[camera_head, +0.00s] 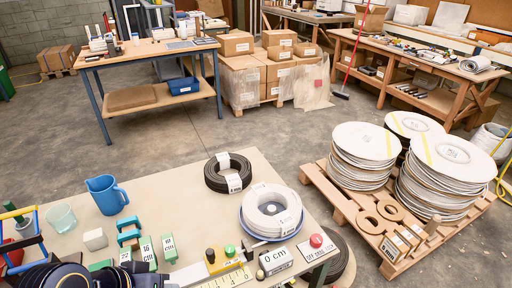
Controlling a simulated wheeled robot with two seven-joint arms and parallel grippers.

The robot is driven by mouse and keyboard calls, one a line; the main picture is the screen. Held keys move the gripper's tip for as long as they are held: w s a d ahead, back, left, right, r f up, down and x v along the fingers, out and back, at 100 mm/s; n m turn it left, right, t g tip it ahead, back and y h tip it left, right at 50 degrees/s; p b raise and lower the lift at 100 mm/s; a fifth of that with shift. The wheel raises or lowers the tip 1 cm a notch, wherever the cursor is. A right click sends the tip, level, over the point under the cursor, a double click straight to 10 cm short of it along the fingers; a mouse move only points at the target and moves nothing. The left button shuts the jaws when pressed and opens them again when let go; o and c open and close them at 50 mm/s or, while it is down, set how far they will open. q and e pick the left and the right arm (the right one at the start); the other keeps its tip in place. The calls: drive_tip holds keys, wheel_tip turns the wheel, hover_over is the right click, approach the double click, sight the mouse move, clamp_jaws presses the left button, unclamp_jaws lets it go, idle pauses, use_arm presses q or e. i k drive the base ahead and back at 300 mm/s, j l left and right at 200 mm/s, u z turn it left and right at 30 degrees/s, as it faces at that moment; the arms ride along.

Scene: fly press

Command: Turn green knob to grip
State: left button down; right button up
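The green knob (230,250) is a small round knob near the front edge of the beige worktable. It stands beside a yellow fixture (218,264) that has a dark knob on its left. A yellow ruler (230,280) lies in front of it, and a block marked 0 cm (274,261) is to its right. A dark, ridged shape at the bottom left looks like part of my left arm, well left of the green knob. Its fingertips cannot be made out. My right gripper is out of view. Nothing is seen touching the green knob.
A red button (316,241) on a labelled plate is at the table's right corner. Cable coils (228,172), a blue jug (107,195) and green labelled blocks (147,252) stand on the table. A pallet (345,210) of reels is at right. The table's middle is clear.

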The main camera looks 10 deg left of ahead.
sight(229, 251)
drive_tip(key=k+j+u, duration=0.1)
drive_tip(key=j+u, duration=0.75)
drive_tip(key=l, duration=0.1)
